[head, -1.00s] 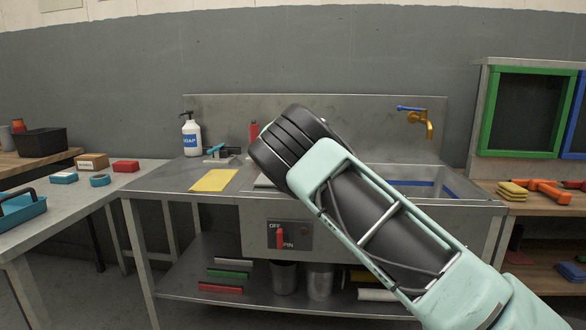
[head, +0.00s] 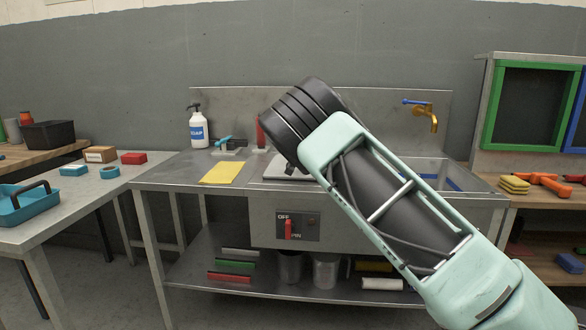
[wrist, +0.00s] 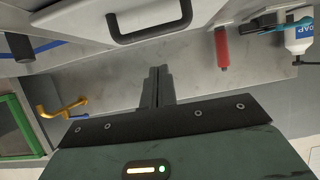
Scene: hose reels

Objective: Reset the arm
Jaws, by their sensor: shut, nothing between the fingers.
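In the wrist view my gripper (wrist: 158,80) has its two dark fingers together, with nothing between them. In the head view my pale green arm rises from the lower right, its black wrist end in front of the steel sink bench (head: 172,172). The gripper's fingers are hidden in the head view. The wrist view shows a black handle (wrist: 150,32) on a grey panel just beyond the fingers, apart from them as far as I can tell. A red cylinder (wrist: 222,50) stands to its right.
On the bench are a soap bottle (head: 199,130), a yellow cloth (head: 221,173) and a brass tap (head: 427,117). A switch box (head: 298,227) is on its front. A side table (head: 60,212) at left holds a blue tote (head: 20,205). A green frame (head: 535,108) stands at right.

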